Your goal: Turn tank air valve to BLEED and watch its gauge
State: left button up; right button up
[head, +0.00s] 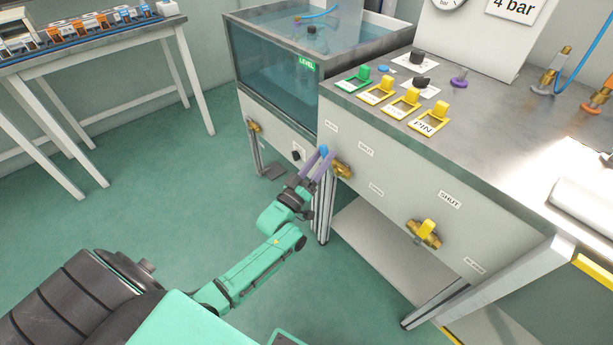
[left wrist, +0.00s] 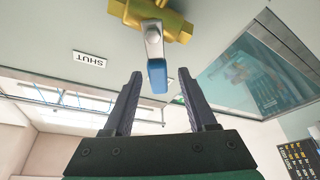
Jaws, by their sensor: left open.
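A brass valve (head: 342,170) with a blue lever (head: 323,150) sits on the bench's front panel, next to the water tank. In the left wrist view, its brass body (left wrist: 150,14) is at the top and the blue lever (left wrist: 157,78) points toward me. My left gripper (head: 317,163) is open at this valve. Its fingers stand on either side of the lever's end, with gaps visible. A SHUT label (left wrist: 90,60) is beside the valve. A second brass valve with a yellow handle (head: 426,229) is farther right. A gauge (head: 446,3) is cut off at the top edge.
The water tank (head: 310,75) adjoins the bench on the left. The bench top carries green and yellow tagged switches (head: 405,101) and black knobs (head: 418,57). A side table (head: 95,45) with several parts stands at upper left. The green floor between is clear.

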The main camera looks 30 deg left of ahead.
pick_arm(q)
jog(key=v, duration=1.2)
jog(key=shift+s, duration=0.35)
pick_arm(e)
jog(key=shift+s, duration=0.3)
pick_arm(q)
jog(key=shift+f, duration=0.15)
pick_arm(e)
jog(key=shift+s, duration=0.15)
